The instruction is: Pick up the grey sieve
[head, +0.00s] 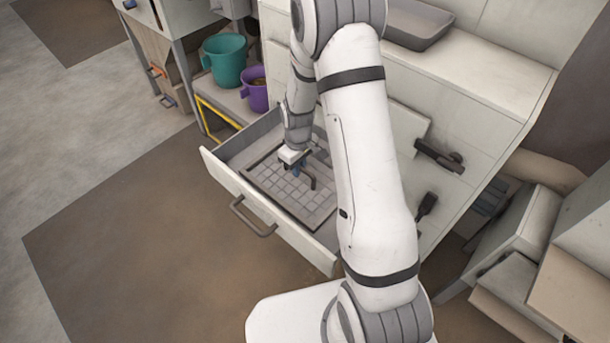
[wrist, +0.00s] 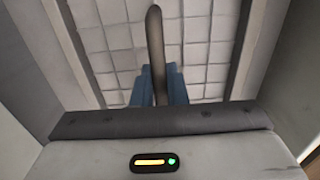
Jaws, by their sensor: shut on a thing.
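The grey sieve (head: 265,180) is a flat square frame with a grid across it, inside an open drawer. It has a dark upright handle (wrist: 155,50) that shows in the wrist view. My gripper (head: 299,171) reaches down into the drawer over the sieve. In the wrist view its blue fingers (wrist: 158,90) are shut on the handle, one on each side. The grid (wrist: 206,50) fills the far part of the wrist view. The arm hides part of the sieve's far side, and I cannot tell whether the sieve touches the drawer floor.
The open drawer (head: 222,174) juts from a white cabinet (head: 500,75), with a bar handle (head: 250,218) on its front. A teal bucket (head: 224,62) and a purple bucket (head: 256,97) stand on the left. A grey tray (head: 418,25) is on the cabinet top. The floor in front is clear.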

